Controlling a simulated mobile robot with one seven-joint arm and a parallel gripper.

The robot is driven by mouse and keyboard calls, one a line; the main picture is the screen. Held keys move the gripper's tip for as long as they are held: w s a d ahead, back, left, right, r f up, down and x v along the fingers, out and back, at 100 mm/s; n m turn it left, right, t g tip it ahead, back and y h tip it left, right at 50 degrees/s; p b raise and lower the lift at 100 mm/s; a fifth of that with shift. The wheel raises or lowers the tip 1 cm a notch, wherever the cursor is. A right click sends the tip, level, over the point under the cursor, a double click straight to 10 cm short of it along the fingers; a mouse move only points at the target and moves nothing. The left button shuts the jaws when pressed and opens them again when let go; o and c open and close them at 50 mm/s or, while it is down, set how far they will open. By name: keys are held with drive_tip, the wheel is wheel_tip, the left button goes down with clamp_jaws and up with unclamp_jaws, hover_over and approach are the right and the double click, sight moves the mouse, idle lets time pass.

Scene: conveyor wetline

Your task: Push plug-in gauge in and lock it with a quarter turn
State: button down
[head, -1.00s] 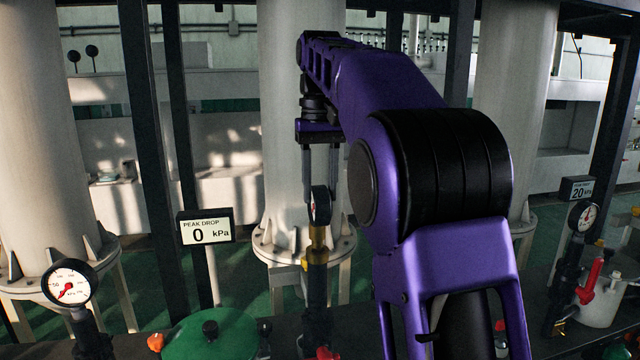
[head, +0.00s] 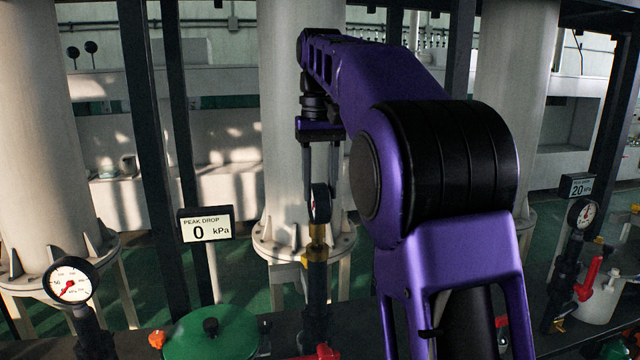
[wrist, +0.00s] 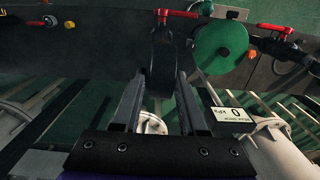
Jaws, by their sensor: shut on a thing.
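The plug-in gauge (head: 320,203) is a round dark-rimmed dial seen nearly edge-on in the head view. My gripper (head: 320,190) points down from above and is shut on it. Below the gauge is a brass fitting (head: 317,236) on top of an upright dark pipe (head: 317,285). The gauge stands upright over this pipe; I cannot tell how deep its stem sits or whether it is locked. In the wrist view my gripper (wrist: 162,75) has its two fingers on either side of the dark gauge body (wrist: 161,58). The gauge hides the joint below it there.
A display reading 0 kPa (head: 206,226) stands left of the gauge, above a green round lid (head: 211,333). A red handle (head: 322,353) lies at the pipe's foot. Another gauge (head: 70,279) is at left, and one (head: 583,213) at right. A white column (head: 290,130) stands behind.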

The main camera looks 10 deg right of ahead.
drive_tip(key=shift+f+b, duration=0.7)
drive_tip(key=shift+f, duration=0.4)
drive_tip(key=shift+c, duration=1.9)
unclamp_jaws()
drive_tip(key=shift+r, duration=0.1)
wheel_tip(320, 180, up, 5)
drive_tip(key=shift+r+p, duration=0.1)
drive_tip(key=shift+p, duration=1.15)
drive_tip(key=shift+r, duration=1.1)
